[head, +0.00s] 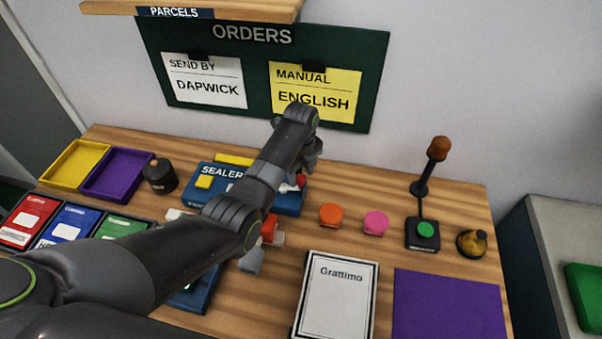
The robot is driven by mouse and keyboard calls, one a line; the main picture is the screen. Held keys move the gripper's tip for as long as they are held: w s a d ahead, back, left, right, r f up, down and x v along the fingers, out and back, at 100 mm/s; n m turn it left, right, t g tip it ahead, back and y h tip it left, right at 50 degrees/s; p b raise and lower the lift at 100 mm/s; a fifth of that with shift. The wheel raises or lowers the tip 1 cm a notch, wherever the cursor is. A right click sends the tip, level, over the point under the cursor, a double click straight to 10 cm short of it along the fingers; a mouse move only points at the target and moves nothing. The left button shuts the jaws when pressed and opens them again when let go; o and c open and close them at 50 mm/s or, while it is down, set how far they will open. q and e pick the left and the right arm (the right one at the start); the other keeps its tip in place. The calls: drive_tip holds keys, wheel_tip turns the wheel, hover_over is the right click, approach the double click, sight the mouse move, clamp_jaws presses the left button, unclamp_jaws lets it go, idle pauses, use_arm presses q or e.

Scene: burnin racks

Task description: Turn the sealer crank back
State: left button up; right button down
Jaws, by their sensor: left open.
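The blue sealer (288,206) sits at the back of the wooden table, left of the middle, with its name label and a yellow block on top. A red knob (300,181) with a pale part shows at its right end and looks like the crank handle. My left arm reaches across the table and hides the sealer's middle. My left gripper (309,160) is open just above and behind the red knob. The wrist covers most of its fingers, so I cannot tell whether they touch the knob. My right gripper is out of view.
A lamp post with a green button (427,231) and a brass bell (471,243) stand farther right. A Grattimo sheet (335,295) and purple mat (448,305) lie in front. A dark cylinder (160,175) stands left.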

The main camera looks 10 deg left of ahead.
use_arm(q)
drive_tip(key=shift+f, duration=0.4)
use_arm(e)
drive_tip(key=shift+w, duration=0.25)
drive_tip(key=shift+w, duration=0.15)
use_arm(q)
drive_tip(key=c, duration=1)
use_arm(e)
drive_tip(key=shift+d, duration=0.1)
